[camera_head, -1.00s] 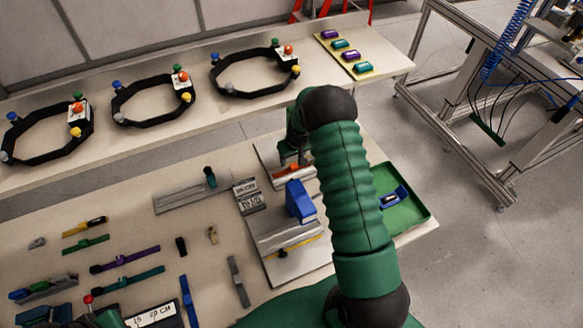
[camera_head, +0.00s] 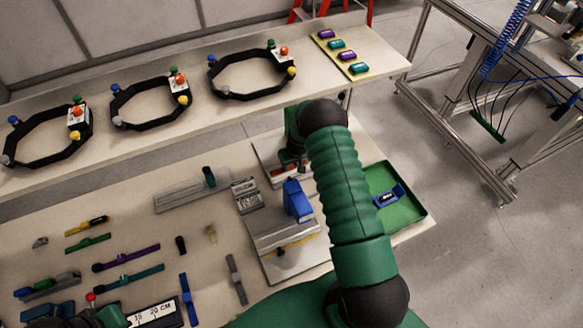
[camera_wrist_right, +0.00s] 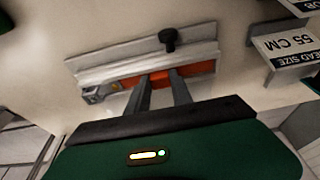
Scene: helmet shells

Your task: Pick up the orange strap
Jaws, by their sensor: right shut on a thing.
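The orange strap (camera_wrist_right: 198,69) lies along a silver metal holder (camera_wrist_right: 120,60) with a black knob in the right wrist view. My right gripper (camera_wrist_right: 160,80) has both fingers at the strap's middle and is shut on it. The strap stays close against the holder; I cannot tell whether it is lifted. In the head view my right gripper (camera_head: 291,168) is over that holder and hides most of the strap. My left gripper's fingers do not show.
A blue block (camera_head: 296,200) on a second metal fixture (camera_head: 282,235) stands close in front. A green tray (camera_head: 412,211) holds a blue part at the right. Size signs (camera_head: 247,196) stand to the left. Several straps lie at the left. Black rings (camera_head: 250,75) are on the back bench.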

